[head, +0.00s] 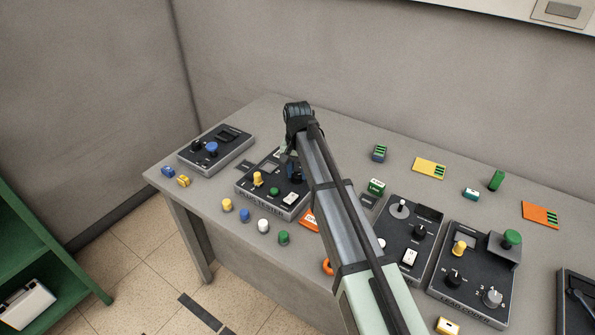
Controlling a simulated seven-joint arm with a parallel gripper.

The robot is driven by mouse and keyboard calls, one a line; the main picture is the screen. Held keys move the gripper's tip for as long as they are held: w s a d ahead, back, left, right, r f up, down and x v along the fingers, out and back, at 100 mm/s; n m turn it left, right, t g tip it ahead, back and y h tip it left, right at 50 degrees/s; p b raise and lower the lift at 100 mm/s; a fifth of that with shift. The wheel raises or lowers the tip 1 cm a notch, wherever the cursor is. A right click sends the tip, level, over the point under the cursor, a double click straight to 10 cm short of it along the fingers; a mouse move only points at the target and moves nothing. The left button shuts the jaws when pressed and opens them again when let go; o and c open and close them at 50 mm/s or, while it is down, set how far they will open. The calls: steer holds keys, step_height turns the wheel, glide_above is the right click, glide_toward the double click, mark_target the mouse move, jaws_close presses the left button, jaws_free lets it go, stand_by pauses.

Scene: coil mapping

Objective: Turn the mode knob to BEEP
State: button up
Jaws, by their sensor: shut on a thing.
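A dark panel box marked as a plug tester (263,200) sits near the front left part of the table. My gripper (292,174) reaches down over the right rear part of this box. It is shut on a knob there, mostly hidden by my gripper and arm. The BEEP marking and the knob's pointer are too small or hidden to read.
Yellow, blue, white and green pegs (263,225) line the table's front edge by the tester. Another panel box (216,148) stands to its left. Two more panels (468,270) stand to the right of my arm. Small coloured blocks and cards (428,168) lie behind.

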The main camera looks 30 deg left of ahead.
mark_target(297, 174)
steer(key=o, duration=1)
steer(key=shift+o, duration=0.2)
step_height(297, 174, up, 14)
steer(key=shift+f, duration=0.1)
